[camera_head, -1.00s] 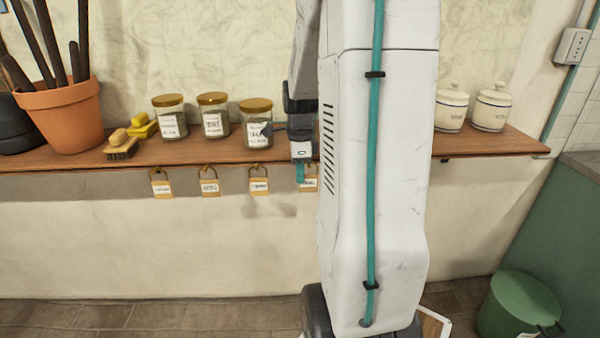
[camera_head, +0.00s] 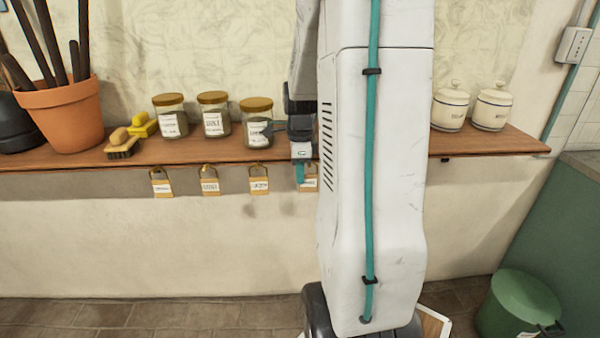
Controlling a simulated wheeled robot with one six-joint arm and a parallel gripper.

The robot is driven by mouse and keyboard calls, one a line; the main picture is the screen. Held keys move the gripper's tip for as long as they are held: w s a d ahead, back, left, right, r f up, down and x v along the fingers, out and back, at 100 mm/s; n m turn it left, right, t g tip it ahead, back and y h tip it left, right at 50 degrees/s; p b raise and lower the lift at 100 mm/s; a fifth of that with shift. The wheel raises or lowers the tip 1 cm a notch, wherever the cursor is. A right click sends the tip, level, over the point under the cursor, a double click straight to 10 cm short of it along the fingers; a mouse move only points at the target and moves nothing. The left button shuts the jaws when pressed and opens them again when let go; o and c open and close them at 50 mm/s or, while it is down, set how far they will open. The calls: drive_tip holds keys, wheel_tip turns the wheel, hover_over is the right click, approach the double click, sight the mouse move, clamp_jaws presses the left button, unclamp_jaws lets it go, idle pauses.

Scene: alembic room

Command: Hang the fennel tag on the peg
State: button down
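Several small tan tags with white labels hang in a row from the front edge of the wooden shelf. They are a far-left tag (camera_head: 162,184), a second tag (camera_head: 209,182), a third tag (camera_head: 258,181) and a fourth tag (camera_head: 309,179), partly hidden by my arm. The lettering is too small to tell which is the fennel tag.
The shelf (camera_head: 215,152) also carries a left jar (camera_head: 170,102), a middle jar (camera_head: 213,99), a brush (camera_head: 121,147), yellow sponges (camera_head: 143,125), a terracotta pot (camera_head: 62,115) and white canisters (camera_head: 450,108). A green bin (camera_head: 517,305) stands at lower right. My arm blocks the centre.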

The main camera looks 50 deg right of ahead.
idle(0.3)
drive_tip(key=c, duration=1.6)
unclamp_jaws()
drive_tip(key=shift+o, duration=0.2)
drive_tip(key=shift+d+r, duration=0.1)
drive_tip(key=shift+c, duration=0.2)
drive_tip(key=shift+w+r, duration=0.1)
drive_tip(key=shift+r, duration=0.05)
drive_tip(key=shift+r, duration=0.35)
drive_tip(key=shift+o, duration=0.2)
wheel_tip(320, 180, up, 7)
drive_tip(key=shift+f, duration=0.1)
drive_tip(key=shift+a, duration=0.2)
